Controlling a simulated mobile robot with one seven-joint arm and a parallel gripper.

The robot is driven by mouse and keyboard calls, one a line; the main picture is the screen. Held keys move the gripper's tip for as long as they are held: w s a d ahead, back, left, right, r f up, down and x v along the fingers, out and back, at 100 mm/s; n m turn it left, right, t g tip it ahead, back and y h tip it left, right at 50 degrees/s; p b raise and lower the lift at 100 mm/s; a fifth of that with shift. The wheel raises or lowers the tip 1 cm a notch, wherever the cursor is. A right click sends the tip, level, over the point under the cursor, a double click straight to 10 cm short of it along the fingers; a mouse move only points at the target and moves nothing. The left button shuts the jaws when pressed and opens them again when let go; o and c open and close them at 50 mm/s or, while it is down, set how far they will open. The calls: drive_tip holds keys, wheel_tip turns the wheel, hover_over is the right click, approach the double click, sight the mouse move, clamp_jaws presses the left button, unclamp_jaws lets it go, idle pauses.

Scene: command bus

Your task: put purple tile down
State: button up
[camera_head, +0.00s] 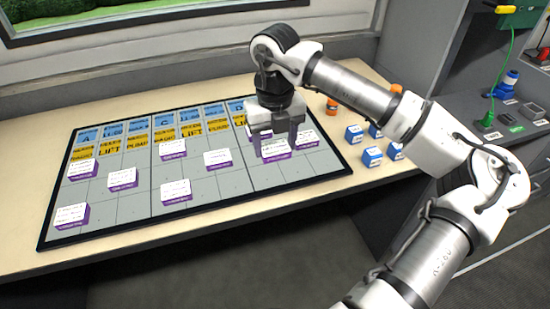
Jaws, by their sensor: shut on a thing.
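My gripper (275,141) points down over the right part of the grey board (222,195). It is shut on a purple tile (275,149) with a white written top. The tile is at or just above the board surface; I cannot tell if it touches. The fingers hide part of it. Another purple tile (306,138) sits close to its right. Several more purple tiles with white tops lie on the board, among them one at the middle (217,159) and one lower down (175,191).
Blue and yellow labels (163,124) line the board's back edge. Blue-and-white blocks (372,156) and orange pieces (331,104) stand right of the board. A grey console (500,120) with a green cable is at the far right. Bare grey cells (240,185) lie along the board's front.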

sight(275, 173)
drive_tip(key=shift+f, duration=2.75)
drive_tip(key=shift+f, duration=0.15)
drive_tip(key=o, duration=1)
wheel_tip(275, 173, up, 12)
drive_tip(key=shift+r, duration=0.2)
